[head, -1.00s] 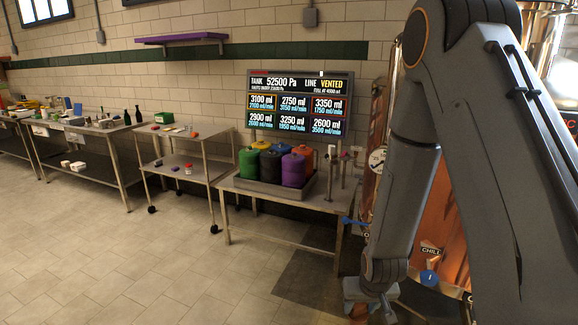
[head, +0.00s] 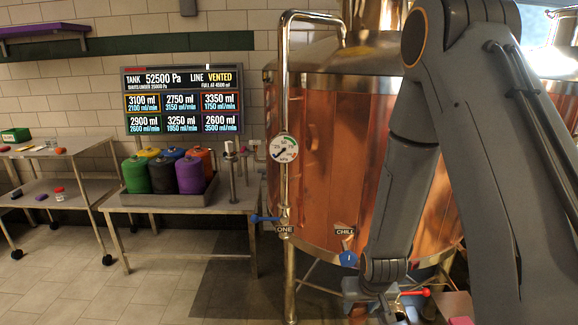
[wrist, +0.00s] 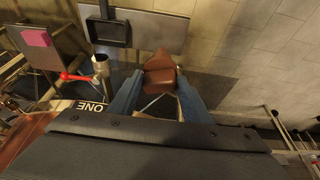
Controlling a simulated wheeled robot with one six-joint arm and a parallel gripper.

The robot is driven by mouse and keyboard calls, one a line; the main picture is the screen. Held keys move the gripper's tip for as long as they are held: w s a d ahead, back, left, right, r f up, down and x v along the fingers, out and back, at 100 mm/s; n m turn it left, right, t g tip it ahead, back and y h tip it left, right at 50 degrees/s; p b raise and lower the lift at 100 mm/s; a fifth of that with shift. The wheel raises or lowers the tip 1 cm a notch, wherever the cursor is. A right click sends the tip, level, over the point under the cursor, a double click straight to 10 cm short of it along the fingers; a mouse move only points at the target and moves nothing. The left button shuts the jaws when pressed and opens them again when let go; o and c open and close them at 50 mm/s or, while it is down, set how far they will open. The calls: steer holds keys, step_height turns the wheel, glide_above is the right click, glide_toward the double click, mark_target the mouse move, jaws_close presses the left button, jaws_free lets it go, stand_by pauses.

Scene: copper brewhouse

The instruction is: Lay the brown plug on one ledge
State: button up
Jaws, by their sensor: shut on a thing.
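The brown plug (wrist: 160,72) is between the two blue fingers of my gripper (wrist: 156,90) in the wrist view. My gripper is shut on it and holds it in the air. In the head view my gripper (head: 368,298) is low, in front of the copper tank, and a bit of the brown plug (head: 357,313) shows beneath it. A purple ledge (head: 45,29) is fixed to the wall at the upper left, far from my gripper.
A copper tank (head: 340,150) with pipes and a blue-handled valve (head: 265,219) stands ahead. A steel table (head: 232,207) holds several coloured jugs in a tray. A red lever (head: 415,293) is near my gripper. Open floor (head: 60,275) lies at the left.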

steer(key=s+b+x, duration=0.1)
steer(key=b+x, duration=1.2)
steer(key=x, duration=0.2)
steer(key=shift+f, duration=0.2)
steer(key=shift+r, duration=0.15)
